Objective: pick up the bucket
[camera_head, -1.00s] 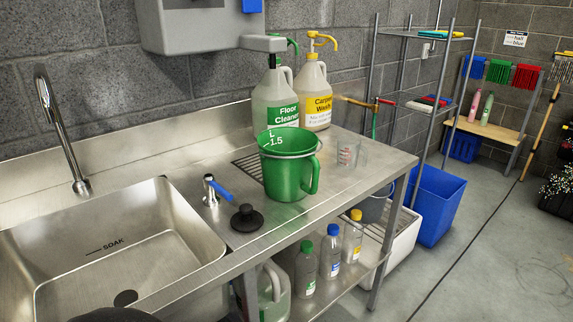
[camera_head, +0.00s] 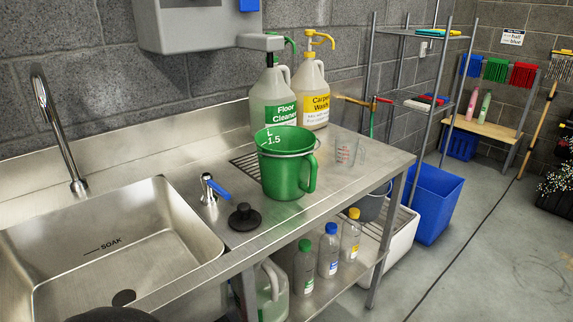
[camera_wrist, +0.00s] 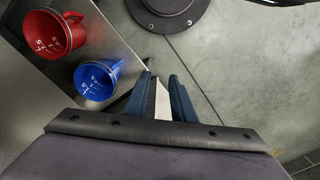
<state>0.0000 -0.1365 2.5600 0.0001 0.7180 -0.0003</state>
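A green jug-like bucket (camera_head: 285,170) with a side handle and litre marks stands upright on the steel counter (camera_head: 225,245), right of the sink, in the head view. A grey bucket (camera_head: 374,208) sits lower, behind the counter's right leg and partly hidden. The wrist view shows a red bucket (camera_wrist: 54,36) and a blue bucket (camera_wrist: 97,80), with litre marks inside, on a metal surface at the left. The head view does not show the fingers.
Floor Cleaner (camera_head: 273,101) and Carpet Wash (camera_head: 313,94) jugs stand behind the green bucket. A clear beaker (camera_head: 346,150) is to its right. A black plug (camera_head: 244,217) and a blue-lever tap (camera_head: 212,190) are left. The sink (camera_head: 110,245) is empty.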

